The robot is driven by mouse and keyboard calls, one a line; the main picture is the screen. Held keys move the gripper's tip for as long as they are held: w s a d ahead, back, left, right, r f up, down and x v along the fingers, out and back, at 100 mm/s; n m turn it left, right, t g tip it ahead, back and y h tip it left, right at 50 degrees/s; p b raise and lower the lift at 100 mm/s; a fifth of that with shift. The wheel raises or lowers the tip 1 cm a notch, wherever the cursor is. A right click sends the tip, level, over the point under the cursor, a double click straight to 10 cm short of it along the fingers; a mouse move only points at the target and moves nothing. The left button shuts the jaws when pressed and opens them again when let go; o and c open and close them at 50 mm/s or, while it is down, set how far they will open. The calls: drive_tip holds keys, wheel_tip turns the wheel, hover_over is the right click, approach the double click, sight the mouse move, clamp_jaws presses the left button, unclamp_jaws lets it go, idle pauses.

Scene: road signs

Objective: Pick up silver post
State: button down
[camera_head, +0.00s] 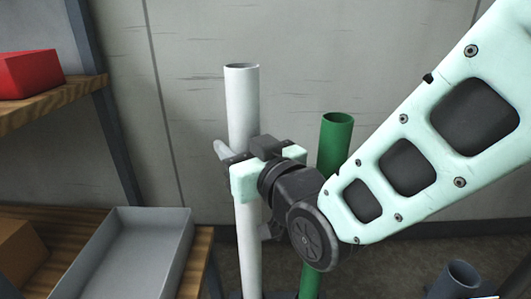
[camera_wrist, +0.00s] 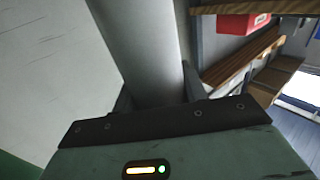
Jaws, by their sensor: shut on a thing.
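The silver post (camera_head: 242,105) is a pale grey hollow tube standing upright in the middle of the head view. My gripper (camera_head: 236,165) is shut around it a little below its upper part. In the wrist view the post (camera_wrist: 145,45) runs up from between the fingers of my gripper (camera_wrist: 157,95). My gripper and wrist hide part of the post in the head view. The post's lower end is out of frame, so I cannot tell whether it is lifted.
A green post (camera_head: 334,140) stands just right of the silver post, partly behind my wrist. A dark grey tube (camera_head: 460,275) is at the lower right. At left, wooden shelves hold a red box (camera_head: 28,74) and a grey tray (camera_head: 150,222). A wall is behind.

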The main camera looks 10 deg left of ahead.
sight(236, 82)
wheel_tip(236, 82, up, 11)
drive_tip(key=p, duration=0.2)
drive_tip(key=shift+f+p, duration=0.1)
drive_tip(key=shift+p, duration=0.2)
drive_tip(key=shift+s, duration=0.15)
idle(0.9)
